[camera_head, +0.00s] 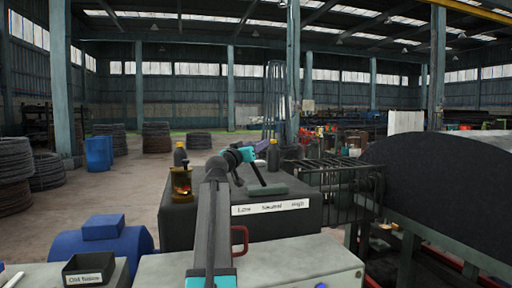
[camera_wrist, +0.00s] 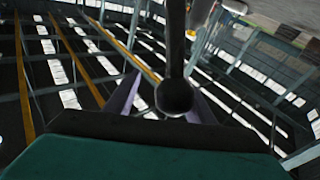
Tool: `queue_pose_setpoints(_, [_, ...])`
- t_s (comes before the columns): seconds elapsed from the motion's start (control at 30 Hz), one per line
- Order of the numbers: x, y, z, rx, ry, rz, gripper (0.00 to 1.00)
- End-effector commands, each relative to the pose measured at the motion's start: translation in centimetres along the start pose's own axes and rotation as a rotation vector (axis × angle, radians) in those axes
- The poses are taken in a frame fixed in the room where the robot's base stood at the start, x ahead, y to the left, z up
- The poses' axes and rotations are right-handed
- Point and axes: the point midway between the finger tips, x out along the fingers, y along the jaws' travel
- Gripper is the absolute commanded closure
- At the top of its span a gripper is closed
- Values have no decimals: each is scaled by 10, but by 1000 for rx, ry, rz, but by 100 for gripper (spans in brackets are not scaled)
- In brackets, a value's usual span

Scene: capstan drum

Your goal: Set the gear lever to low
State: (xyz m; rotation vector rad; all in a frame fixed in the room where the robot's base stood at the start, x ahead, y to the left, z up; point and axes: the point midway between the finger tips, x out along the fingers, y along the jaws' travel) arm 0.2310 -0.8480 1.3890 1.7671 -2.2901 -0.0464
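The gear lever (camera_head: 258,174) is a dark rod rising from a grey base plate on top of a dark gearbox (camera_head: 190,222). It leans to the left, toward the Low side of the label (camera_head: 271,207), which reads Low, Neutral, High. My gripper (camera_head: 247,154) is at the lever's upper end. In the wrist view the lever (camera_wrist: 175,45) ends in a round black knob (camera_wrist: 174,96) between my two purplish fingers. Gaps show on both sides of the knob, so the fingers look open around it.
A small brass-coloured lantern-like item (camera_head: 181,183) and dark bottles (camera_head: 273,157) stand on the gearbox. A red handle (camera_head: 240,240) is at its front. A railing (camera_head: 340,185) and a large black drum (camera_head: 440,180) lie to the right. A blue motor (camera_head: 103,240) is at left.

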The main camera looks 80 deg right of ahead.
Motion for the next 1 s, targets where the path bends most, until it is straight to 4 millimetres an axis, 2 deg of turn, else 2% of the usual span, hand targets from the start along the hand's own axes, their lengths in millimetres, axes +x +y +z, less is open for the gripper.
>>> queue_pose_setpoints(0.2, [-2, 1, 0, -1, 0, 2, 51])
queue_pose_setpoints(0.37, [-10, 1, 1, -1, 1, 1, 51])
queue_pose_setpoints(0.57, [-31, 1, 1, 0, 2, 0, 51])
queue_pose_setpoints(1.0, [-88, 3, 2, 0, 1, 0, 51])
